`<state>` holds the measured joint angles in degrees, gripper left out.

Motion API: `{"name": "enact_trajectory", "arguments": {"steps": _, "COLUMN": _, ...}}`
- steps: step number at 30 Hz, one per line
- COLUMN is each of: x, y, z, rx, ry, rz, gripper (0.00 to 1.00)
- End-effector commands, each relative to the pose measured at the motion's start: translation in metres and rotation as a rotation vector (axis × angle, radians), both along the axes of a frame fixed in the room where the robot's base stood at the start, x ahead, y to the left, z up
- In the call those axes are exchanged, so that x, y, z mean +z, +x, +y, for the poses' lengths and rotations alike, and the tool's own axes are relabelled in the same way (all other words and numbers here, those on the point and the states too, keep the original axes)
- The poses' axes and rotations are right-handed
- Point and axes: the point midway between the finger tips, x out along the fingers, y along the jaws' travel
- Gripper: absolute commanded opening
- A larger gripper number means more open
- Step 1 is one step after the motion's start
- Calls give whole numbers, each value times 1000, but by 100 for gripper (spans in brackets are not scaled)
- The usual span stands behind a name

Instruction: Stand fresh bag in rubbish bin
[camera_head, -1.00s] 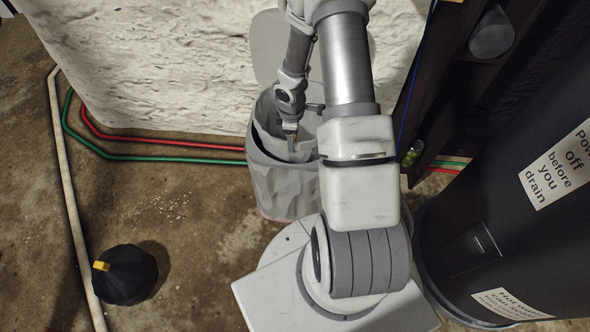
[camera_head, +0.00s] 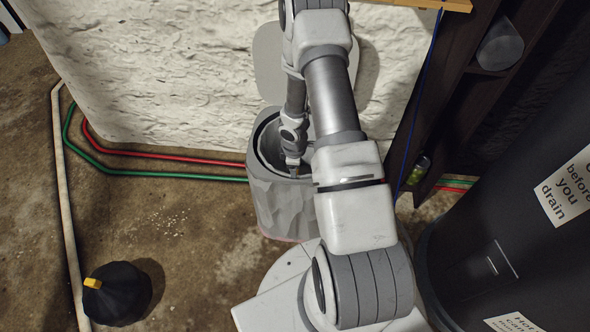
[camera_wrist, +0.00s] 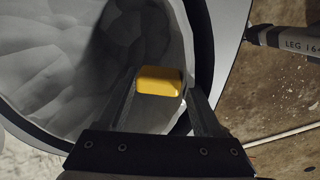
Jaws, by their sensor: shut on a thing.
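The rubbish bin (camera_head: 284,215) stands on the floor against the white wall. Its round mouth is open and its dark rim (camera_wrist: 205,45) shows in the wrist view. The fresh bag (camera_wrist: 55,60) is pale grey and crumpled and lies inside the mouth, within the rim. My gripper (camera_head: 294,171) reaches down into the bin's mouth. In the wrist view my gripper (camera_wrist: 160,86) is shut on the bag's yellow tab (camera_wrist: 159,79). The bag's lower part is hidden, so I cannot tell whether it touches the bin's floor.
A grey lid (camera_head: 278,62) stands up behind the bin. A black tied bag (camera_head: 117,294) with a yellow tab sits on the floor at lower left. A dark shelf (camera_head: 440,110) and a large black vessel (camera_head: 520,230) stand at right. Pipes run along the wall's foot.

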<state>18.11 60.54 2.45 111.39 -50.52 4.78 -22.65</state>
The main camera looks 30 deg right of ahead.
Motion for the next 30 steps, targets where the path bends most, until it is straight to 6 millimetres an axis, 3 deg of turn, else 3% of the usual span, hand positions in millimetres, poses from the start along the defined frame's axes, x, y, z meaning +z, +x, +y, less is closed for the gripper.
{"name": "enact_trajectory", "arguments": {"steps": 2, "x": -4, "y": 0, "z": 0, "rx": 0, "ry": 0, "rz": 0, "gripper": 0}}
{"name": "enact_trajectory", "arguments": {"steps": 3, "x": -3, "y": 0, "z": 0, "rx": 0, "ry": 0, "rz": 0, "gripper": 73}}
{"name": "enact_trajectory", "arguments": {"steps": 4, "x": -3, "y": 0, "z": 0, "rx": 0, "ry": 0, "rz": 0, "gripper": 78}}
{"name": "enact_trajectory", "arguments": {"steps": 17, "x": 6, "y": 0, "z": 0, "rx": 0, "ry": 0, "rz": -1, "gripper": 80}}
{"name": "enact_trajectory", "arguments": {"steps": 30, "x": 96, "y": -7, "z": 5, "rx": 0, "ry": 1, "rz": -3, "gripper": 80}}
